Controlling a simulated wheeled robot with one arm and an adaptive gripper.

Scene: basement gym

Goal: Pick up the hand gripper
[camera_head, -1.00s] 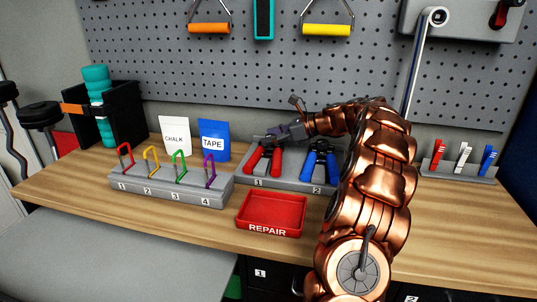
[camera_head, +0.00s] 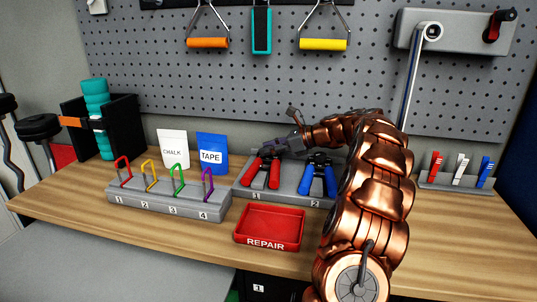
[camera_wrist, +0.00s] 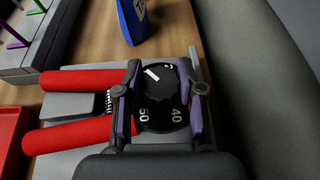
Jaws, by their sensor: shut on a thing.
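The red-handled hand gripper (camera_head: 274,175) lies at slot 1 of the grey two-slot holder (camera_head: 288,198). In the wrist view its red handles (camera_wrist: 82,134) point left, and a spring shows between them. Its black dial (camera_wrist: 160,105), marked 40 and 50, sits between the fingers of my gripper (camera_wrist: 163,62). My gripper (camera_head: 283,147) is shut on the dial end of the red hand gripper. A blue-handled hand gripper (camera_head: 318,180) lies at slot 2, beside my arm.
A red REPAIR tray (camera_head: 270,237) stands in front of the holder. Left are a numbered rack (camera_head: 165,202) of coloured clips, a CHALK pouch (camera_head: 174,147) and a TAPE pouch (camera_head: 212,153). A pegboard (camera_head: 330,85) rises behind. Bare bench lies at front left.

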